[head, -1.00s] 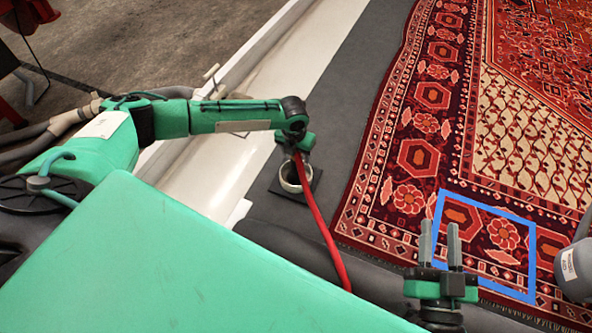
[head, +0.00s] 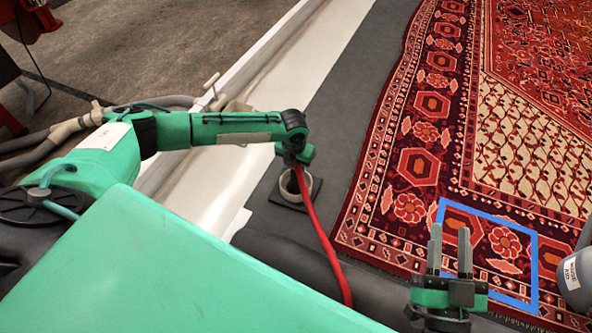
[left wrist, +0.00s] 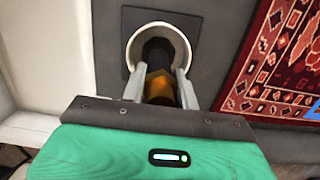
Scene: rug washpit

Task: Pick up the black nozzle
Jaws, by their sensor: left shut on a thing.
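The black nozzle (left wrist: 158,52) shows in the left wrist view, dark with an amber-brown section (left wrist: 160,88) nearer my gripper. My left gripper (left wrist: 160,92) is shut on it, with one finger on each side. The nozzle's far end lies over or inside a pale round cup (left wrist: 134,54); I cannot tell how deep. In the head view my left gripper (head: 297,160) is above the cup (head: 314,188), and the nozzle is mostly hidden. A red hose (head: 322,240) runs from there toward the lower right. My right gripper (head: 450,250) is open and empty over the rug's edge.
A patterned red rug (head: 520,130) covers the right side, with a blue square outline (head: 488,207) on it. A white ledge (head: 265,85) runs along the left of the grey floor strip (head: 345,95). A grey cylindrical thing (head: 580,270) is at the right edge.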

